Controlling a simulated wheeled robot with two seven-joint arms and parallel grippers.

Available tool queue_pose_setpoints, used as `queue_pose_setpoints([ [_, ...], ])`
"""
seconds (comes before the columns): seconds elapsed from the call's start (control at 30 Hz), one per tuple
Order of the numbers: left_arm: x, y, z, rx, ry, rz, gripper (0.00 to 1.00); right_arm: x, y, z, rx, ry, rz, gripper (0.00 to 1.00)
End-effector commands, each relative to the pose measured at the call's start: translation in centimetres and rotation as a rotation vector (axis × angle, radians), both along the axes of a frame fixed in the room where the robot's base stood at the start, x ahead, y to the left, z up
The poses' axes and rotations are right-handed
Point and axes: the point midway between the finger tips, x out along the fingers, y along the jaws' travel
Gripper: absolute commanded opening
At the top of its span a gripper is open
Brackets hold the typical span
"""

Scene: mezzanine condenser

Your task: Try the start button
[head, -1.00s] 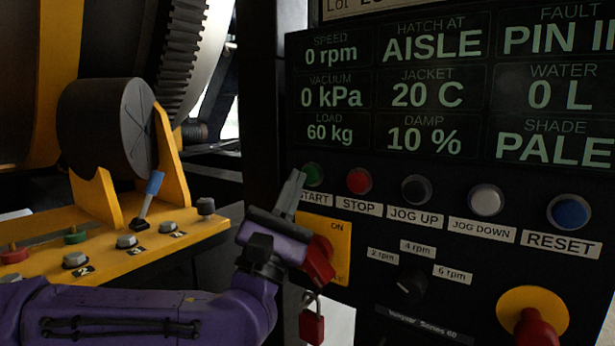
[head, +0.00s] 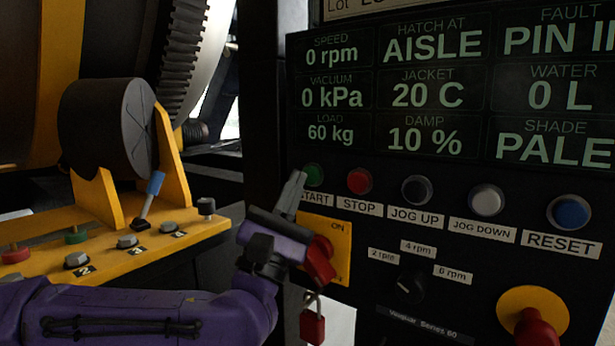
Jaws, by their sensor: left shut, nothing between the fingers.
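The green start button (head: 314,175) is at the left end of the button row on the black control panel, above the START label (head: 317,200). My left gripper (head: 297,178) is shut and empty. Its fingertips overlap the left edge of the button in the head view; I cannot tell whether they touch it. The display (head: 450,85) above reads SPEED 0 rpm, HATCH AT AISLE, and a FAULT entry beginning PIN I, cut off at the frame edge. My right gripper is not in view.
Right of start are the red stop (head: 359,181), black jog up (head: 416,189), white jog down (head: 486,200) and blue reset (head: 569,212) buttons. Below are a red switch on a yellow plate (head: 341,250), a red padlock (head: 312,325) and a rotary knob (head: 410,289). A yellow bracket (head: 205,232) stands left.

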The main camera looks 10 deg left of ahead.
Motion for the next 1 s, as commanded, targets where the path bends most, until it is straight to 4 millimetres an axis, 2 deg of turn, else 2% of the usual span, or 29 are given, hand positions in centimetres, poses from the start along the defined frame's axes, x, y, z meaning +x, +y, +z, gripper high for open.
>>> queue_pose_setpoints([
  [1.0, 0.86, -0.31, 0.00, 0.000, 0.000, 0.000, 0.00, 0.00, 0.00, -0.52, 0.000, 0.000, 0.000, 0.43],
])
